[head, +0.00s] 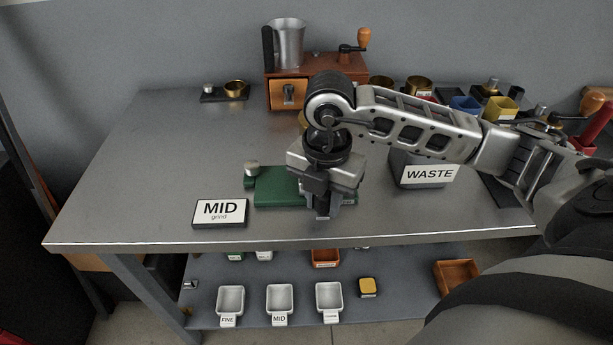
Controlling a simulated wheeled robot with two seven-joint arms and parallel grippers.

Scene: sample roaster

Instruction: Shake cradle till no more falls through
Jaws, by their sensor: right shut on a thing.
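A green flat-bodied unit (275,188), which looks like the cradle, sits on the metal table, with a silver knob at its left end. My right gripper (322,208) points down over its right part and is shut on it. The fingers and wrist hide the gripped part and much of the cradle's right side. I cannot see whether anything is falling through. My left gripper is out of view.
A MID grind sign (220,213) stands at the table's front edge. A WASTE bin (425,172) is right of the gripper. A wooden grinder (286,92) with a metal cup stands behind. White trays (280,299) sit on the lower shelf. The table's left side is clear.

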